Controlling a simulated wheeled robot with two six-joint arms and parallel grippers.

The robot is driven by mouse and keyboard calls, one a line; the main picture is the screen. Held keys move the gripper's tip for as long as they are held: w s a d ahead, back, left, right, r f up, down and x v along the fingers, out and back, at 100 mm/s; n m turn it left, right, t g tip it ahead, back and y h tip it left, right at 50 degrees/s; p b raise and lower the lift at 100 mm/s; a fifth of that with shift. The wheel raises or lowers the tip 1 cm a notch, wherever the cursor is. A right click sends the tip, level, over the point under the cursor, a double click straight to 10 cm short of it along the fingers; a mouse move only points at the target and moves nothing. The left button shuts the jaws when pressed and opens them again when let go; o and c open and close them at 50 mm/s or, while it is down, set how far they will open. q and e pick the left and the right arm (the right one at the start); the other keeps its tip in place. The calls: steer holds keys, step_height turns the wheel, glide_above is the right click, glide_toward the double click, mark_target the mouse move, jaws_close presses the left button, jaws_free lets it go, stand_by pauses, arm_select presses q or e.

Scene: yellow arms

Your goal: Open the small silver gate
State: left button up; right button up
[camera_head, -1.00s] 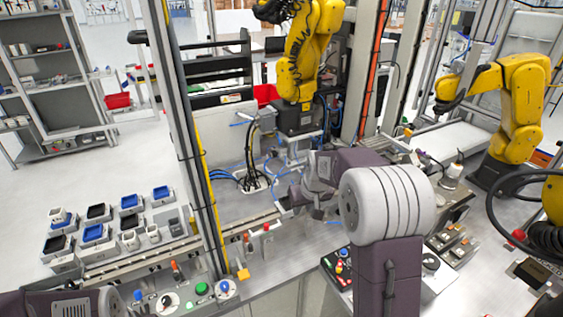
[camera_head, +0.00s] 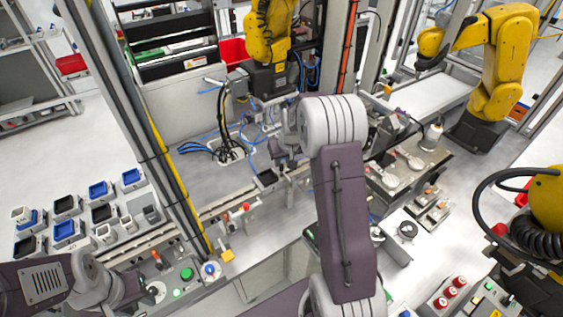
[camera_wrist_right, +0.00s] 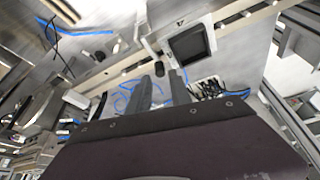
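I cannot pick out the small silver gate for sure among the silver parts around the conveyor rail (camera_head: 240,205). My right gripper (camera_wrist_right: 158,92) shows two dark fingers with a gap between them and nothing held. It is above the conveyor, close to a dark square tray (camera_wrist_right: 190,45), which also shows in the head view (camera_head: 267,178). In the head view my right arm hides much of this gripper and the area under it. My left gripper (camera_head: 128,290) is low at the left, beside the button panel; its fingers are not clear.
A yellow robot arm (camera_head: 268,35) stands behind the conveyor, and another (camera_head: 500,60) at the right. A frame post (camera_head: 120,110) rises left of my right arm. Blue and black bins (camera_head: 68,230) stand at the left. Cables (camera_head: 228,130) lie behind the conveyor.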

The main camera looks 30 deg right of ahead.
mark_target(282, 165)
steer(key=shift+s+p+x, duration=0.2)
steer(key=shift+p+x, duration=0.15)
steer(key=shift+x, duration=1.15)
steer(key=shift+a+f, duration=0.1)
steer(key=shift+f, duration=0.05)
steer(key=shift+w, duration=0.15)
jaws_close()
